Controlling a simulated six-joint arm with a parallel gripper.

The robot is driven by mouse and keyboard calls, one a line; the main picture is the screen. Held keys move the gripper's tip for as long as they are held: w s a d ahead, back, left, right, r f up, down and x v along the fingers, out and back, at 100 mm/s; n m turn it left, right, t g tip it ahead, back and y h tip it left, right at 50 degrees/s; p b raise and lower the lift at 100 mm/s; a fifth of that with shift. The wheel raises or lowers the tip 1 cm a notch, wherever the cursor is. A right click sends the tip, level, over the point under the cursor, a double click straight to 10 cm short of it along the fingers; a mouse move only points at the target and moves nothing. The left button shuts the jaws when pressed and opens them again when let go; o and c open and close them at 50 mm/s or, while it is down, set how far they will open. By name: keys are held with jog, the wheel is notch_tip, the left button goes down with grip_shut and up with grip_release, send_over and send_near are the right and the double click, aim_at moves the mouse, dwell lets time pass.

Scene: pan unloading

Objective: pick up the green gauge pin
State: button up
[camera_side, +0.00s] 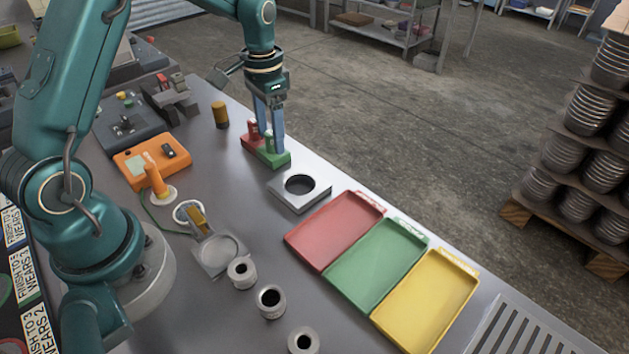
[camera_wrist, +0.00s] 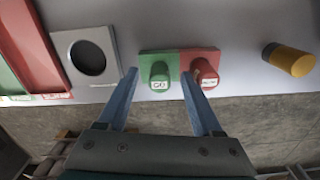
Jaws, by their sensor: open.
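The green gauge pin (camera_wrist: 159,76) stands upright in the green half of a small holder block (camera_wrist: 142,57) and has a light label reading GO. The red gauge pin (camera_wrist: 206,74) stands beside it in the red half. In the side view the green pin (camera_side: 268,141) shows near my gripper's fingers. My gripper (camera_wrist: 159,82) is open, with its two blue fingers apart. Contact with either pin cannot be told.
A grey plate with a round hole (camera_side: 300,187) lies beside the holder. Red (camera_side: 298,238), green (camera_side: 338,280) and yellow (camera_side: 388,318) trays follow along the edge. A yellow-and-black cylinder (camera_side: 220,115) stands behind the holder. An orange meter (camera_side: 140,160) and metal rings (camera_side: 270,302) lie nearer.

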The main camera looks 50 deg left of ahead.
jog(key=shift+f, duration=0.35)
grip_shut()
jog(key=shift+r, duration=0.15)
